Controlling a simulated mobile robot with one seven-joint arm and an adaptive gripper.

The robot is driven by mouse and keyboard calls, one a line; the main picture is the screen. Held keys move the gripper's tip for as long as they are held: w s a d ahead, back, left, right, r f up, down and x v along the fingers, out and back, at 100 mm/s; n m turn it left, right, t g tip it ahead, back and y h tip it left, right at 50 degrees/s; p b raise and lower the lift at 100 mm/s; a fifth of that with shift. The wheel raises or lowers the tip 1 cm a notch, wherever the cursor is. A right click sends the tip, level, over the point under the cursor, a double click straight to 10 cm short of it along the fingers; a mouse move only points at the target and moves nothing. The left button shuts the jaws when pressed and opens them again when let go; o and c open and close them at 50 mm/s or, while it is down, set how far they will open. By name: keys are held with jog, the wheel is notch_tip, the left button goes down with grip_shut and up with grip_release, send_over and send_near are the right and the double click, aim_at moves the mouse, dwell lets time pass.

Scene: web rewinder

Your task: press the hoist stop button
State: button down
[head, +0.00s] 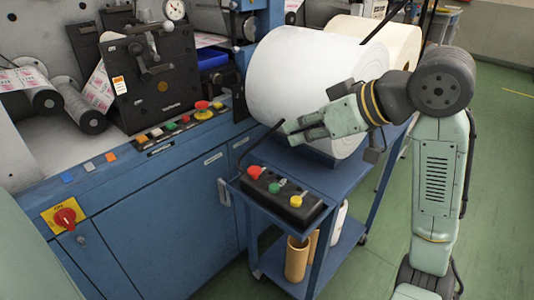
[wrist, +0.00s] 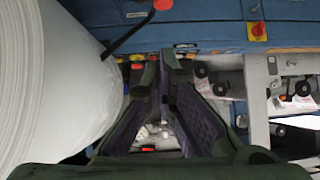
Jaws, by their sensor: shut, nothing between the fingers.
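A black button box (head: 285,198) lies on the blue cart's top. It carries a red button (head: 256,173), a green button (head: 275,187) and a yellow button (head: 296,201). I cannot read labels that tell which is the hoist stop. My gripper (head: 284,130) is shut and empty, above and behind the box, beside the white roll. It touches no button. In the wrist view my gripper (wrist: 168,58) points toward the blue machine. A red button (wrist: 163,4) at the top edge there, near a black bar, may be the box's one.
A large white roll (head: 300,85) stands close to my gripper on the cart (head: 336,181). A thin black bar (head: 261,142) rises behind the box. The machine has another button row (head: 178,126) and a red rotary switch (head: 65,217). Green floor is free at the right.

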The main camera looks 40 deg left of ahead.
jog(key=p, duration=0.1)
send_over(255, 167)
jog(key=d, duration=0.3)
notch_tip(255, 167, down, 6)
jog(key=f, duration=0.2)
jog(key=shift+a+f, duration=0.3)
jog(key=shift+a, duration=0.05)
jog(key=shift+a+f, duration=0.15)
jog(key=shift+f, duration=0.5)
notch_tip(255, 167, down, 2)
jog(key=shift+f+b, duration=0.15)
jog(key=shift+b, duration=0.3)
